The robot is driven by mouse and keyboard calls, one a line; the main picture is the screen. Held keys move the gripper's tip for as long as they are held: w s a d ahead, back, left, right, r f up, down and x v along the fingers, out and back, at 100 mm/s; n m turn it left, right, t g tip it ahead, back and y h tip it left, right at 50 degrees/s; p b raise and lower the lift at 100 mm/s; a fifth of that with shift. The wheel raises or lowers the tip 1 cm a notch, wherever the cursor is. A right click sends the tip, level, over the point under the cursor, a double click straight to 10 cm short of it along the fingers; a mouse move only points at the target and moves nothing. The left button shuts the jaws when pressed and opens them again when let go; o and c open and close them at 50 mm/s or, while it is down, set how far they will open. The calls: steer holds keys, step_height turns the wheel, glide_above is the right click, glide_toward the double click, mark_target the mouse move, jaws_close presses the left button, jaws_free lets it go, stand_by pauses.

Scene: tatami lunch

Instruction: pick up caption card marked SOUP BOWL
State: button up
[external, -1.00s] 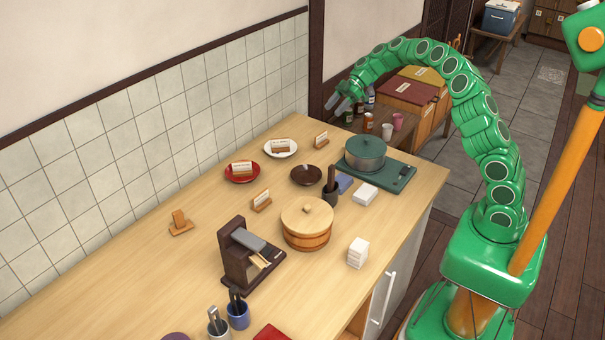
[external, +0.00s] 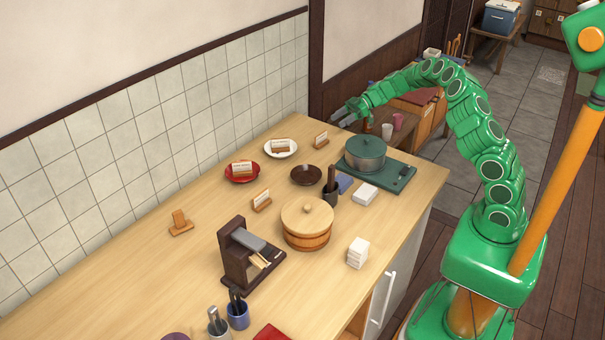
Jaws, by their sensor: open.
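Several small caption cards in wooden holders stand on the counter (external: 140,290). One card (external: 321,140) stands at the back near the pot, one (external: 262,200) stands left of the wooden tub, one (external: 281,145) is on a white plate (external: 294,152), and one (external: 242,168) is on a red plate (external: 231,178). Another holder (external: 181,224) at the left shows no readable face. The lettering is too small to read, so I cannot tell which says SOUP BOWL. My gripper (external: 340,114) is open and empty, above the far end of the counter, beyond the back card.
A lidded green pot (external: 365,154) on a green board (external: 400,172), a dark bowl (external: 306,175), a dark utensil holder (external: 331,194), a wooden tub (external: 307,233) and a dark slicer-like stand (external: 235,255) crowd the counter's middle. The left front counter is mostly clear.

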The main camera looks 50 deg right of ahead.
mark_target(324, 132)
steer(key=shift+a+f, duration=0.15)
steer(key=shift+f, duration=0.35)
steer(key=shift+x, duration=3.75)
steer(key=shift+w, duration=0.15)
jaws_close()
